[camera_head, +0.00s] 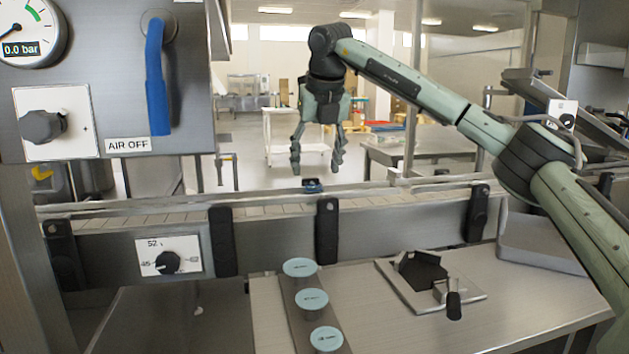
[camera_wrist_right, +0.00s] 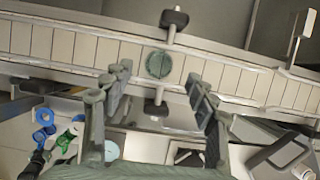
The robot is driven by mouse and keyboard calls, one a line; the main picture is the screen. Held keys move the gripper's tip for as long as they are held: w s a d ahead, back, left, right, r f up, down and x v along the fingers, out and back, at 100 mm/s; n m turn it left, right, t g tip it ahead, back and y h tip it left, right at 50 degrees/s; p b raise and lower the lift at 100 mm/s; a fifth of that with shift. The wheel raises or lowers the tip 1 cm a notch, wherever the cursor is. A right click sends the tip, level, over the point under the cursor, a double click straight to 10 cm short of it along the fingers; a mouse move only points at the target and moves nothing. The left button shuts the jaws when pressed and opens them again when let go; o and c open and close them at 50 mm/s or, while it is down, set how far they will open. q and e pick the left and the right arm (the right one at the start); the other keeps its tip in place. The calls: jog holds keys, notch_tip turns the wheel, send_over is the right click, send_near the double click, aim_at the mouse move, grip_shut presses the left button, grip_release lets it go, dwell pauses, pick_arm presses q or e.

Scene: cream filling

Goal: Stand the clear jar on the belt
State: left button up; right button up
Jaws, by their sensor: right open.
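In the right wrist view, a round grey-green disc (camera_wrist_right: 158,64) lies within the belt's width, between the open fingers. It looks like the clear jar seen from above, upright on the belt (camera_wrist_right: 90,48). In the head view my right gripper (camera_head: 316,166) points down over the belt line (camera_head: 150,219), its two fingers spread with nothing between them. A small dark, blue-topped thing (camera_head: 313,186) shows just below the fingertips at the rail; I cannot tell whether it is the jar. My left gripper is out of view.
Rails and black clamps (camera_head: 327,231) line the belt. Three pale blue discs (camera_head: 299,267) sit on a strip on the front table. A metal plate with a black fixture (camera_head: 422,270) lies to their right. A control panel (camera_head: 105,80) fills the upper left.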

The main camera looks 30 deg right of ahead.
jog(key=v, duration=0.6)
jog(key=shift+r, duration=0.2)
jog(key=shift+s, duration=0.1)
